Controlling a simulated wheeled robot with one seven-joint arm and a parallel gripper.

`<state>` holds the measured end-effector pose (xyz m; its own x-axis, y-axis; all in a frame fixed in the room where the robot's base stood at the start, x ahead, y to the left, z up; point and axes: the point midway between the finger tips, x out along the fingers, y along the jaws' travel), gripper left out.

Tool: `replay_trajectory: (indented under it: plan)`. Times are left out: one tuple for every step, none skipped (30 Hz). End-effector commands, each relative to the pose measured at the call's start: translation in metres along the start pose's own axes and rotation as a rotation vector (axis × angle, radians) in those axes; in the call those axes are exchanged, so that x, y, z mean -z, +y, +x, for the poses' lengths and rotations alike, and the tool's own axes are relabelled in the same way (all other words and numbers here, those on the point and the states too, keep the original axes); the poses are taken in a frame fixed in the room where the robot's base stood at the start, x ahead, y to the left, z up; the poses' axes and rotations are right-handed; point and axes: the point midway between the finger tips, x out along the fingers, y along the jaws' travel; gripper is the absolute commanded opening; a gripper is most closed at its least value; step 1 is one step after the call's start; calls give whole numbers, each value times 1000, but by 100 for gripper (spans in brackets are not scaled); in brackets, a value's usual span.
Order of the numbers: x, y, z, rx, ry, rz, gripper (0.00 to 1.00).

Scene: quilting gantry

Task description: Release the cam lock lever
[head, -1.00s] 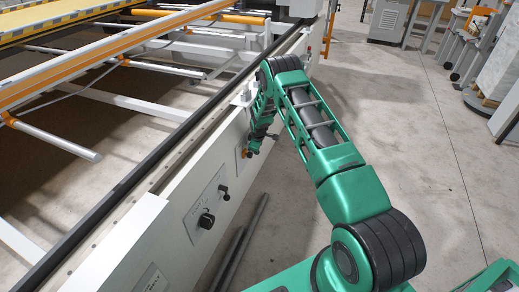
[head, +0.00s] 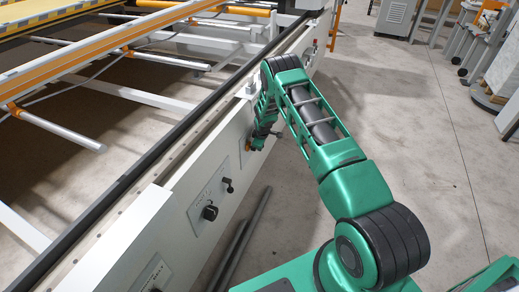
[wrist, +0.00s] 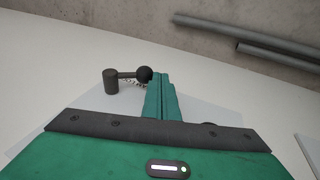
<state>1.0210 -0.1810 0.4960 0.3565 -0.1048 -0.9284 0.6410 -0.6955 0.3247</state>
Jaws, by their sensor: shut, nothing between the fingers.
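The cam lock lever (wrist: 110,82) shows in the wrist view as a dark upright cylinder with a short arm ending in a black ball knob. It stands on a pale grey plate on a white face. My gripper (wrist: 160,78) is shut and empty, its green fingertips right beside the ball. I cannot tell whether they touch it. In the head view my gripper (head: 261,137) is at the white side of the gantry rail, and the lever there cannot be made out clearly behind the arm.
The white rail (head: 165,215) runs diagonally along my left. Nearer on it is another panel with a black knob (head: 210,212) and a small black lever (head: 227,185). Dark grey pipes (head: 243,238) lie on the floor below. The floor to the right is mostly clear.

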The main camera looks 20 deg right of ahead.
Motion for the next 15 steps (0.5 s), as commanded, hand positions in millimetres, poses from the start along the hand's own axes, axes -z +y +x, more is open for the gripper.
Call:
replay_trajectory:
  plan:
    - [0, 0, 0, 0, 0, 0, 0]
    - [0, 0, 0, 0, 0, 0, 0]
    - [0, 0, 0, 0, 0, 0, 0]
    - [0, 0, 0, 0, 0, 0, 0]
    - [0, 0, -1, 0, 0, 0, 0]
    - [0, 0, -2, 0, 0, 0, 0]
    - [0, 0, -4, -1, 0, 0, 0]
    - [0, 1, -6, -1, 0, 0, 0]
    - [1, 1, -10, -2, 1, 0, 0]
    - [1, 2, -13, -2, 1, 0, 0]
    - [1, 1, -17, -1, 1, 0, 0]
    - [1, 1, -23, -2, 1, 0, 0]
    - [1, 2, -28, -2, 1, 0, 0]
    - [0, 1, -32, -1, 1, 0, 0]
    - [1, 2, -40, -2, 1, 0, 0]
